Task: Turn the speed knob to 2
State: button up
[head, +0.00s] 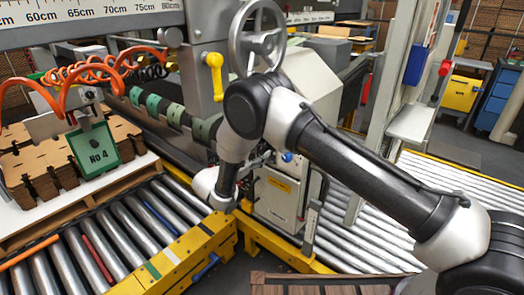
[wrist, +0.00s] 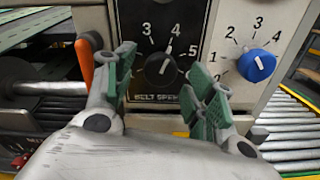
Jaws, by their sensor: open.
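My gripper (wrist: 165,80) is open, with one green-padded finger on the left of the knob and the other on the right. The knob appears between the fingertips; I cannot tell whether they touch it. In the head view my wrist hides the black knob.
A blue knob (wrist: 256,65) with its own number scale sits right of the black one, close to my right finger. An orange lever (wrist: 84,62) stands left of my left finger. In the head view, rollers (head: 115,245) lie left of the machine cabinet (head: 276,205).

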jog(key=shift+x, duration=1.05)
jog(key=c, duration=1)
jog(key=shift+c, duration=0.2)
jog(key=shift+n, duration=0.4)
jog(key=n, duration=0.8)
jog(key=shift+s+n, duration=0.1)
jog(key=shift+n, duration=0.2)
jog(key=n, duration=0.4)
jog(key=shift+n, duration=2.1)
